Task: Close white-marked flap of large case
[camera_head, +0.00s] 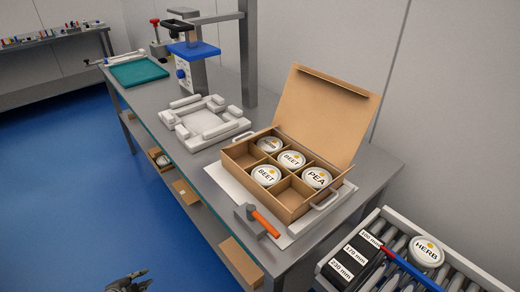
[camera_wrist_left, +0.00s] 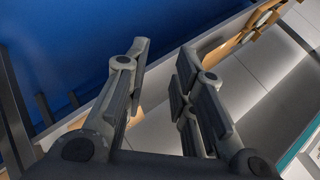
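The large case (camera_head: 228,161) is a brown cardboard box with dividers on the grey workbench. Its big flap (camera_head: 326,112) stands raised at the back, leaning slightly away. I cannot make out a white mark on the flap. Several white round tubs sit in its compartments, among them two BEET tubs (camera_head: 265,176) and a PEA tub (camera_head: 317,178). My left gripper (camera_head: 128,281) is low at the bottom edge, over the blue floor and well away from the case. In the left wrist view its fingers (camera_wrist_left: 158,90) are apart with nothing between them. My right gripper is out of view.
An orange-handled tool (camera_head: 262,222) lies on the bench before the case. A white fixture (camera_head: 207,122) and a blue-topped press (camera_head: 193,62) stand further back. A roller conveyor with a HERB tub (camera_head: 426,251) is at right. Shelves lie under the bench.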

